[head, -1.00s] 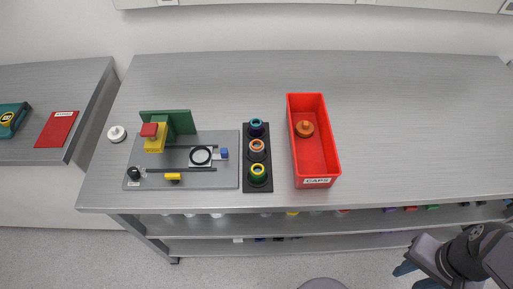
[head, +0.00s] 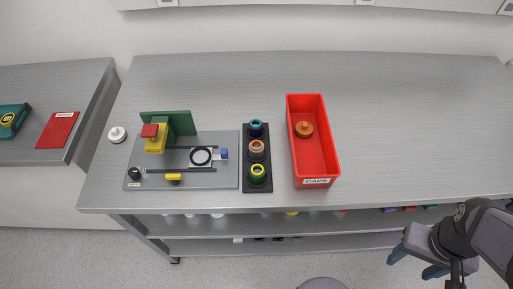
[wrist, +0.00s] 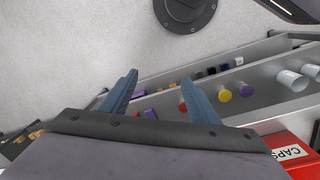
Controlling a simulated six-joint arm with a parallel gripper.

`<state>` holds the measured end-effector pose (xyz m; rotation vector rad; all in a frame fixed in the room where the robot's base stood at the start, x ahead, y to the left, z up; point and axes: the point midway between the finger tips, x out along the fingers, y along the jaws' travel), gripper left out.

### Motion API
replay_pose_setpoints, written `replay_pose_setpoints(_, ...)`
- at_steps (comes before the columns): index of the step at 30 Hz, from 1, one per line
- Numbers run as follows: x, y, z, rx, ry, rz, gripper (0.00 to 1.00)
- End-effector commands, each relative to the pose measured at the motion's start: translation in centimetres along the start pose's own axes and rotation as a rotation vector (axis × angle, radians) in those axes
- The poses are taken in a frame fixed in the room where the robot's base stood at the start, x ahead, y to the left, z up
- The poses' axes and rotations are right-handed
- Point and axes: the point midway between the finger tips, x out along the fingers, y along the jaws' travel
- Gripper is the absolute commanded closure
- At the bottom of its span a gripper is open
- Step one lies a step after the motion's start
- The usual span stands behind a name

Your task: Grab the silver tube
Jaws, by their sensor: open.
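I cannot make out a tube that is clearly silver. Pale grey-white cylinders (wrist: 292,80) lie on the shelf under the bench, at the right of the wrist view; a pale end (head: 217,215) shows below the bench edge in the head view. A black rack (head: 249,186) on the bench holds a teal-topped piece (head: 256,128), a copper-coloured piece (head: 257,149) and a green-and-yellow piece (head: 258,174). My gripper (head: 416,264) is open and empty, low in front of the bench at the right. Its two blue-grey fingers (wrist: 158,78) stand apart in the wrist view.
A red CAPS bin (head: 316,182) holding an orange cap (head: 304,129) stands right of the rack. A grey fixture plate (head: 222,180) lies to the left. A white knob-like piece (head: 117,134) is near the left edge. The bench's right side is clear. Shelves hold several coloured pieces.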

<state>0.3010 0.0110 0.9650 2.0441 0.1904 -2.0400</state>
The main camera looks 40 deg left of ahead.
Motion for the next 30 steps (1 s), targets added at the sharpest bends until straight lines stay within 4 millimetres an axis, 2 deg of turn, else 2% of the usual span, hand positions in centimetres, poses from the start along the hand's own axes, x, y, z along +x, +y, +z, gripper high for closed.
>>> replay_pose_setpoints(5,-2.4,-2.5,-4.9,-0.440,0.021,0.144,0.44)
replay_pose_setpoints(8,-4.0,-5.0,-8.2,-0.711,0.047,0.247,0.44)
replay_pose_setpoints(11,-5.8,-8.5,-11.4,-0.976,0.081,0.357,0.44)
replay_pose_setpoints(14,-7.8,-13.1,-14.2,-1.233,0.129,0.476,0.44)
replay_pose_setpoints(15,-8.6,-15.2,-15.1,-1.331,0.150,0.526,0.44)
replay_pose_setpoints(17,-9.5,-18.6,-16.0,-1.476,0.175,0.604,0.44)
replay_pose_setpoints(18,-9.7,-20.7,-16.3,-1.568,0.183,0.654,0.44)
replay_pose_setpoints(23,-10.9,-29.1,-16.1,-1.883,0.215,0.864,0.44)
replay_pose_setpoints(27,-11.5,-37.2,-13.9,-2.144,0.250,1.090,0.44)
replay_pose_setpoints(30,-9.4,-41.1,-11.2,-2.292,0.191,1.266,0.44)
